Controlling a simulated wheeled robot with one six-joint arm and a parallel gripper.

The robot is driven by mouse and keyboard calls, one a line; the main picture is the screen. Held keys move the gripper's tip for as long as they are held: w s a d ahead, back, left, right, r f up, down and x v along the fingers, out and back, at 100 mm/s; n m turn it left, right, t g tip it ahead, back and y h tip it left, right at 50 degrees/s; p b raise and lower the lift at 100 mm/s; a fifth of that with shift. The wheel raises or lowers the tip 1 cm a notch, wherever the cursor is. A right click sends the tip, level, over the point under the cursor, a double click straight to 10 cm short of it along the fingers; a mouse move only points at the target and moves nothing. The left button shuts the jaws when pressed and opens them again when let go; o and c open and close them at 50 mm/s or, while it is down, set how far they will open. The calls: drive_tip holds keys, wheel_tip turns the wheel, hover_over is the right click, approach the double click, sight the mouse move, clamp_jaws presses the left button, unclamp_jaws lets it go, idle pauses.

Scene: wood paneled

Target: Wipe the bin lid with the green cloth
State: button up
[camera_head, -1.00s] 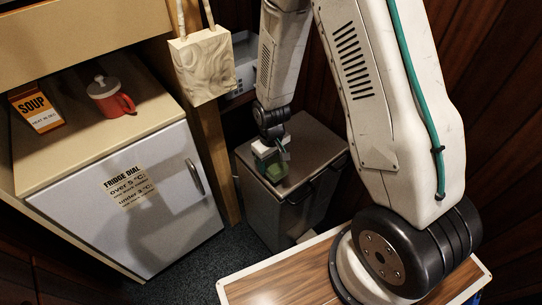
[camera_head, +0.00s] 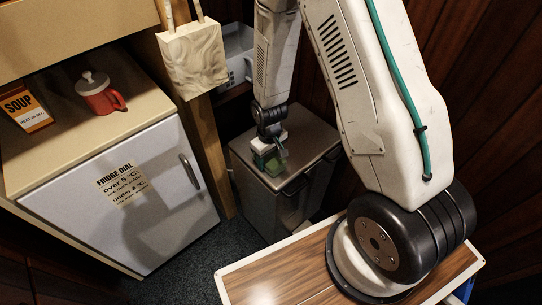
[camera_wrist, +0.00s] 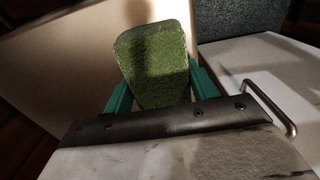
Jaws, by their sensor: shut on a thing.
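The grey metal bin (camera_head: 262,215) stands in the corner right of the fridge, with its flat lid (camera_head: 312,140) facing up. My gripper (camera_head: 269,158) is over the left part of the lid, pointing down. It is shut on the green cloth (camera_head: 273,167), a folded block, which is at or very near the lid surface; I cannot tell if it touches. In the wrist view the cloth (camera_wrist: 155,65) sits between the two green fingers of my gripper (camera_wrist: 160,90). The lid under the cloth is hidden.
A white fridge (camera_head: 150,205) stands left, with a red mug (camera_head: 100,97) and a soup carton (camera_head: 25,108) on top. A grey crate (camera_head: 238,50) is behind.

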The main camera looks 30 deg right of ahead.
drive_tip(key=shift+a, duration=0.4)
drive_tip(key=shift+s+a, duration=0.2)
drive_tip(key=shift+a, duration=0.2)
drive_tip(key=shift+w+r, duration=0.1)
drive_tip(key=shift+r, duration=3.9)
